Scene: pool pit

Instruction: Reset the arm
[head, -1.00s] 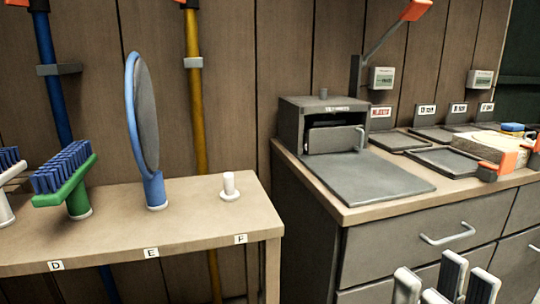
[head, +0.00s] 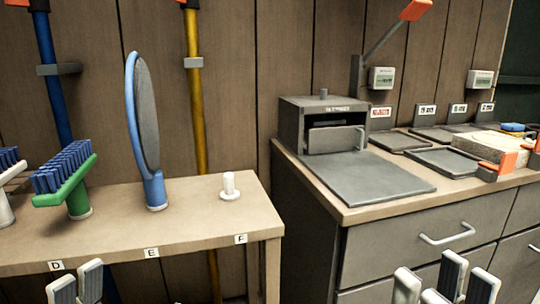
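My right gripper (head: 443,283) shows at the bottom right, in front of the drawers. Its pale fingers with dark pads point up, stand apart and hold nothing that I can see. Only fingertips of my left gripper (head: 76,285) show at the bottom left, in front of the wooden table's front edge. Nothing shows between them; the rest of that gripper is below the picture.
On the wooden table (head: 222,218) stand a green brush (head: 68,185), a blue-rimmed paddle (head: 145,125) and a white peg (head: 229,186). A grey box (head: 322,126) and trays stand on the right-hand cabinet (head: 412,242). The floor is hidden.

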